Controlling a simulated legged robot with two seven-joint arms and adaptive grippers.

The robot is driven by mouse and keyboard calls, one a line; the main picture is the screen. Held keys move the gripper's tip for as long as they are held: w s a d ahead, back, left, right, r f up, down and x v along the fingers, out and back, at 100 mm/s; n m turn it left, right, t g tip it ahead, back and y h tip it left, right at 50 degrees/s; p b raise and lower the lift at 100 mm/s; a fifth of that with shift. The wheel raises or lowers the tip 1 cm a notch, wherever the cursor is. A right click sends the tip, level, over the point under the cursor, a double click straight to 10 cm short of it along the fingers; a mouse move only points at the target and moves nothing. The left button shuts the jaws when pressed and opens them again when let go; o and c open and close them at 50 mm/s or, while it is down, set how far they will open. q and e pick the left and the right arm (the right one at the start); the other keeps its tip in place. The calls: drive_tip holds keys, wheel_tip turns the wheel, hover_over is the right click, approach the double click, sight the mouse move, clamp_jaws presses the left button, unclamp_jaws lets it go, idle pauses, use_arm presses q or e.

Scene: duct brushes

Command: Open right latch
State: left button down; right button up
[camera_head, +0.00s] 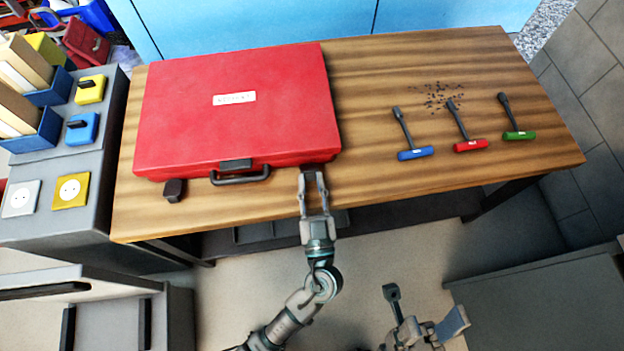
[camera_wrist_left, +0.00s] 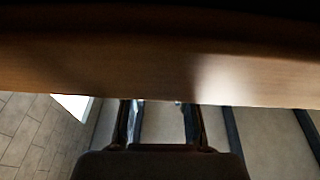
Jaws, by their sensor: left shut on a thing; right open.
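A closed red case (camera_head: 240,115) lies on the wooden table, with a dark handle (camera_head: 240,178) at its front. Its left latch (camera_head: 174,190) sticks out from the front edge, folded down. The dark right latch (camera_head: 318,168) is at the case's front right corner, partly hidden by my left gripper (camera_head: 313,182). The left gripper is shut on this latch from the front. In the left wrist view its fingers (camera_wrist_left: 160,108) show below the table edge, and the latch cannot be made out. My right gripper (camera_head: 425,310) is open and empty, low in front of the table.
Blue, red and green handled brushes (camera_head: 415,154) lie on the right of the table (camera_head: 370,75), near dark specks. A grey side unit (camera_head: 85,165) with sockets and switches stands at the left. The table between case and brushes is clear.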

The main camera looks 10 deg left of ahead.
use_arm(q)
drive_tip(key=c, duration=0.9)
unclamp_jaws()
drive_tip(key=v, duration=1.2)
drive_tip(key=shift+f, duration=0.15)
